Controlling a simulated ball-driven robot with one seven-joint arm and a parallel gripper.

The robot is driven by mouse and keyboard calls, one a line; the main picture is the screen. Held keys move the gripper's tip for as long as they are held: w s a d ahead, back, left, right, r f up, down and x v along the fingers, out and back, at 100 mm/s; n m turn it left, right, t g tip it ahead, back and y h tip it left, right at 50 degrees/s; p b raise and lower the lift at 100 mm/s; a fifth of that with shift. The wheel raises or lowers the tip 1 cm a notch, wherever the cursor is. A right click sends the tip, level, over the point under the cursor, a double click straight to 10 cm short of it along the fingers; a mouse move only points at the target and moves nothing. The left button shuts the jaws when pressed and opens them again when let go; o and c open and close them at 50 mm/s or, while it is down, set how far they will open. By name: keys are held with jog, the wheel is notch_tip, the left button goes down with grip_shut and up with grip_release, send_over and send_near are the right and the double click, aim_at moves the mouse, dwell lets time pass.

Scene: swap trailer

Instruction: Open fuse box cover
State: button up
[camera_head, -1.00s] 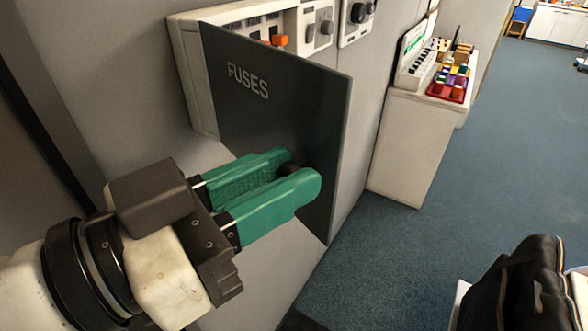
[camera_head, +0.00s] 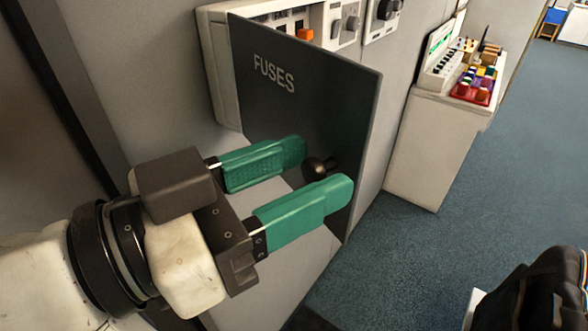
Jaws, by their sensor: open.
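The fuse box cover (camera_head: 308,115) is a dark grey panel lettered "FUSES". It stands swung out from the white fuse box (camera_head: 224,75) on the wall, so part of the box front with fuses and an orange switch (camera_head: 305,34) shows behind its top edge. A dark round knob (camera_head: 318,168) sits on the cover's lower part. My gripper (camera_head: 322,167) is open, its two green fingers on either side of the knob with visible gaps. Whether a fingertip touches the cover cannot be told.
Panels with dials (camera_head: 345,22) are on the wall right of the fuse box. A white cabinet (camera_head: 430,150) farther right carries a console and a red tray (camera_head: 470,92). A black bag or chair back (camera_head: 540,290) is at lower right. Blue carpet (camera_head: 400,260) between is clear.

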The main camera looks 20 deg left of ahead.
jog(key=b+v, duration=0.2)
jog(key=v, duration=0.8)
jog(key=shift+s+a, duration=0.25)
